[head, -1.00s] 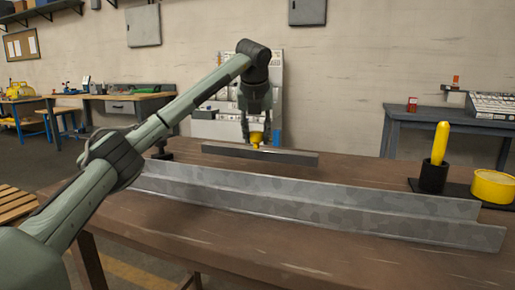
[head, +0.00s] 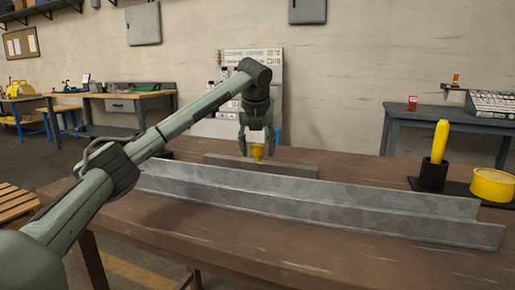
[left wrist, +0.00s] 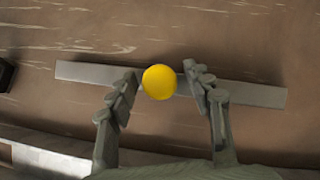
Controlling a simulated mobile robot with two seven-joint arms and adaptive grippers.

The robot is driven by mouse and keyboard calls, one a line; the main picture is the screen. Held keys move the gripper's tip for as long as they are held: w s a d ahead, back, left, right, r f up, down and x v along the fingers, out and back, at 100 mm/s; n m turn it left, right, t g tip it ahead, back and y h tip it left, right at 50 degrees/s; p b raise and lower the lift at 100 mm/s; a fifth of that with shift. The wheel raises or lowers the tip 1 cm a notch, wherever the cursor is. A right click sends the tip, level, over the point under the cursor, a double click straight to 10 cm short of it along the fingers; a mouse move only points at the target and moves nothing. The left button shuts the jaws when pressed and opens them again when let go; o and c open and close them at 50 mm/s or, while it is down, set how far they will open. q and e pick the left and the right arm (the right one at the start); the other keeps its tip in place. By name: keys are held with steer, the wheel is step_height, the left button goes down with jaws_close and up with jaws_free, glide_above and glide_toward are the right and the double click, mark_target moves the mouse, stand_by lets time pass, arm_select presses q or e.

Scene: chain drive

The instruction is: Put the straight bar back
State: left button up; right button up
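The straight bar (head: 290,168) is long and grey, with a yellow knob (head: 257,151) on its middle. It lies behind the metal rails in the head view, and their edge hides part of its lower side. In the left wrist view the bar (left wrist: 250,93) runs across the picture over the brown table, with the round knob (left wrist: 160,82) seen from above. My left gripper (head: 256,148) is above the bar. Its fingers (left wrist: 160,78) stand apart on either side of the knob, with small gaps showing. My right gripper is not in view.
Two long grey rails (head: 330,205) lie along the brown table (head: 190,225) in front of the bar. At the right stand a black holder (head: 433,176) with a yellow handle (head: 440,141) and a yellow round container (head: 492,184). The table's front strip is clear.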

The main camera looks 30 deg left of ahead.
arm_select(q)
steer(key=shift+r, duration=0.1)
steer(key=v, duration=1.2)
